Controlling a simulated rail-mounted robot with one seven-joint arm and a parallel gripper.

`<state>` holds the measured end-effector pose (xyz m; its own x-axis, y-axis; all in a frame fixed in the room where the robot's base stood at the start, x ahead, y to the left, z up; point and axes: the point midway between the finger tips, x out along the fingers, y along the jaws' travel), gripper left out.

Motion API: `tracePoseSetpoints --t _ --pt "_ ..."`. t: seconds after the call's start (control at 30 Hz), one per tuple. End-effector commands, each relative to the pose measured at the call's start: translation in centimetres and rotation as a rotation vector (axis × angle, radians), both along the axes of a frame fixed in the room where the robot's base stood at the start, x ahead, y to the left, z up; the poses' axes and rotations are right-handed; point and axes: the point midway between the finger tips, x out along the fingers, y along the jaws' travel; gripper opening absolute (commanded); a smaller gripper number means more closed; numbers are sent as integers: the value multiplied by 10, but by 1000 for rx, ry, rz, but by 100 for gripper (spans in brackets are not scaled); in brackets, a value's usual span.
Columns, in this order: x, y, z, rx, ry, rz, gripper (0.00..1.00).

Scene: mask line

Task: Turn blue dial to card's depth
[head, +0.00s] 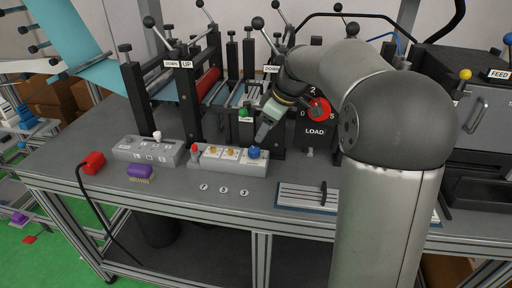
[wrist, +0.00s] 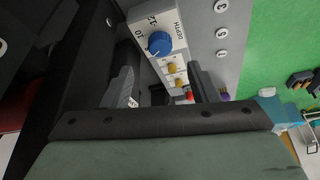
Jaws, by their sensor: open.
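The blue dial (head: 254,153) sits at the right end of a grey control box (head: 232,165) on the bench. The wrist view shows the dial (wrist: 159,43) beside the word DEPTH, with 10 and 12 printed near it; a pale pointer mark on it is too small to read surely. My gripper (head: 261,138) is just above and behind the dial in the head view. In the wrist view my gripper (wrist: 164,82) is open and empty, its fingers apart, with the dial beyond the tips. I cannot make out a card with a readable depth.
Yellow knobs (head: 230,152) and a red knob (head: 195,148) share the box. A grey switch box (head: 148,150), purple block (head: 140,171) and red plug (head: 92,162) lie left. A red dial (head: 319,109) marked LOAD stands right. Bench space in front is mostly clear.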

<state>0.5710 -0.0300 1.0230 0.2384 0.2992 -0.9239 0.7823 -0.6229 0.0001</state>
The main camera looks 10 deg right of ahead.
Motion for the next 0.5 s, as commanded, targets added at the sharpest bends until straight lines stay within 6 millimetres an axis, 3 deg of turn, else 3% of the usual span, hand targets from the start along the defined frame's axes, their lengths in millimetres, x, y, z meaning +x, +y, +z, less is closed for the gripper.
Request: tracePoseSetpoints --t 0.2,0.5 --pt "11 15 -43 1 2 2 54" --pt "19 24 -73 1 1 0 54"
